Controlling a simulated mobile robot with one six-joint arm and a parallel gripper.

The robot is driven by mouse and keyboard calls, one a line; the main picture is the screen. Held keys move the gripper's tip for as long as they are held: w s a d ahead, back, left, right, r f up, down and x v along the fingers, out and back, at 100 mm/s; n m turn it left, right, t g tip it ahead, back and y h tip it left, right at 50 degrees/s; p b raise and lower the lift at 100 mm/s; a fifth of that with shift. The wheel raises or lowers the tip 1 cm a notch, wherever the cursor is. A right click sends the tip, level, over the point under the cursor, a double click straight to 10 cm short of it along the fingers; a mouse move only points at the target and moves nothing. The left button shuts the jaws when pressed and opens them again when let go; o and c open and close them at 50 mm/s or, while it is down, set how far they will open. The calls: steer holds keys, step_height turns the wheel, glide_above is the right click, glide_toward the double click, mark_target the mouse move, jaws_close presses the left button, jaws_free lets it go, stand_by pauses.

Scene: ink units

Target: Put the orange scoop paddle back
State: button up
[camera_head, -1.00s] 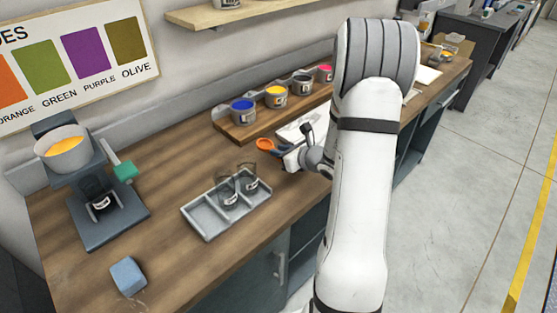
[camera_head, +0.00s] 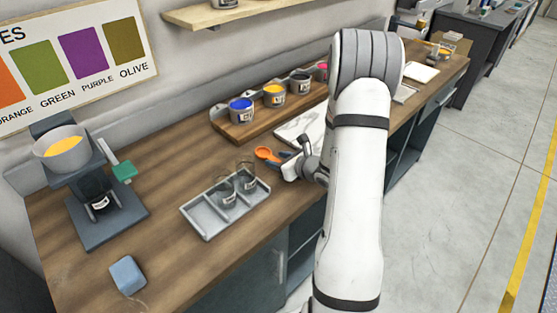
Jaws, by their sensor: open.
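The orange scoop paddle (camera_head: 264,153) is near the middle of the wooden counter, left of my gripper, with its round orange end showing. My gripper (camera_head: 283,162) is open, low over the counter at the handle side of the paddle. My wrist and fingers hide much of the handle, and I cannot tell whether the fingers touch it. A white slab (camera_head: 299,130) lies just behind, partly hidden by my arm.
A grey divided tray (camera_head: 208,218) with two glass beakers stands at the front left. A wooden rack (camera_head: 233,128) with several paint pots is at the back. A mixer stand (camera_head: 100,215) and blue block (camera_head: 127,274) are at left.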

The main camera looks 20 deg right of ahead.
steer(key=b+v, duration=0.1)
steer(key=v, duration=1)
steer(key=shift+s+d+r, duration=0.1)
steer(key=shift+s+r, duration=0.05)
steer(key=shift+s, duration=0.15)
steer(key=s+a+r+n+g+y, duration=0.25)
steer(key=s+a+n+g, duration=0.2)
steer(key=a+n, duration=0.45)
steer(key=s+a+r+n+g+y, duration=0.1)
steer(key=s+a+r+n+g, duration=0.35)
steer(key=a+n, duration=0.4)
steer(key=s+d+r+n+h, duration=0.2)
steer(key=s+r+n+h, duration=0.3)
steer(key=n, duration=0.9)
steer(key=s+h, duration=0.3)
steer(key=shift+s, duration=0.35)
